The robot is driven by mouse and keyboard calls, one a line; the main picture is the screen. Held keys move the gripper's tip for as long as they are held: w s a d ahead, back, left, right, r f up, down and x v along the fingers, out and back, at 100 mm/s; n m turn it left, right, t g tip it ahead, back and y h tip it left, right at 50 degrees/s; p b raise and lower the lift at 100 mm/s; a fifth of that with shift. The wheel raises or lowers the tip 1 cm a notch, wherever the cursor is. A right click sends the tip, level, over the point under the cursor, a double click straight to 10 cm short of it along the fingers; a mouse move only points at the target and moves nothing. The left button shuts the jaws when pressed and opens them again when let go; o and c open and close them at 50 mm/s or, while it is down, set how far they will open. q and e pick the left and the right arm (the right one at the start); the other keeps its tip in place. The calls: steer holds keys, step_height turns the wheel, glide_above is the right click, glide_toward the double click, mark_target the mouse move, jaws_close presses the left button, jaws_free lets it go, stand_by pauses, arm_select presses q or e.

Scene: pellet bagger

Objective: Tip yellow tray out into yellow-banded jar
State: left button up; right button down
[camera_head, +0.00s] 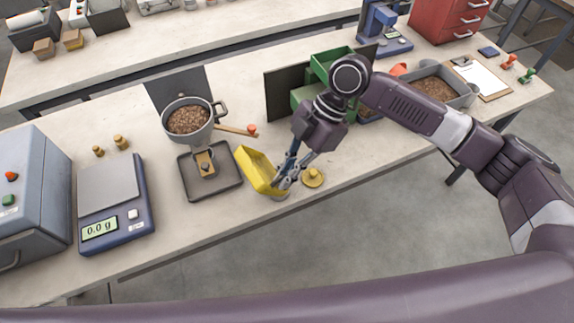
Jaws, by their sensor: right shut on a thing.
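The yellow tray (256,166) is tilted steeply, its lower end toward the table's front edge. My right gripper (284,180) is shut on the tray's right side. A small round glassy rim or base (280,196) shows just under the tray's low end; it may be the yellow-banded jar, but the tray and gripper hide most of it and no band can be made out. I cannot see whether any pellets are leaving the tray. A yellow round lid with a knob (313,178) lies on the table just right of the gripper. My left gripper is not in view.
A scale (115,203) reads 0.0 g. Green bins (335,62) and a grey pellet bin (462,97) stand behind my right arm.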

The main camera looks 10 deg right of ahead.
mark_target(266, 193)
steer(key=shift+d, duration=0.1)
steer(key=shift+s+a+h, duration=0.15)
steer(key=shift+a+h, duration=0.1)
steer(key=shift+h, duration=0.15)
steer(key=a+h, duration=0.1)
steer(key=s+a+t+h, duration=0.1)
steer(key=a+t+h, duration=0.1)
steer(key=a, duration=0.1)
steer(key=shift+s+f+h, duration=0.3)
steer(key=shift+s, duration=0.05)
steer(key=shift+s+a+f+t+h+p, duration=0.3)
steer(key=shift+s+a+h+p, duration=0.25)
steer(key=shift+a, duration=0.3)
steer(key=shift+s+a+f+t+h+p, duration=0.3)
steer(key=shift+a+h+p, duration=0.15)
steer(key=shift+a+h, duration=0.3)
steer(key=shift+s+a+f+t+h+p, duration=0.25)
steer(key=shift+s+a+h+p, duration=0.25)
steer(key=shift+a, duration=0.45)
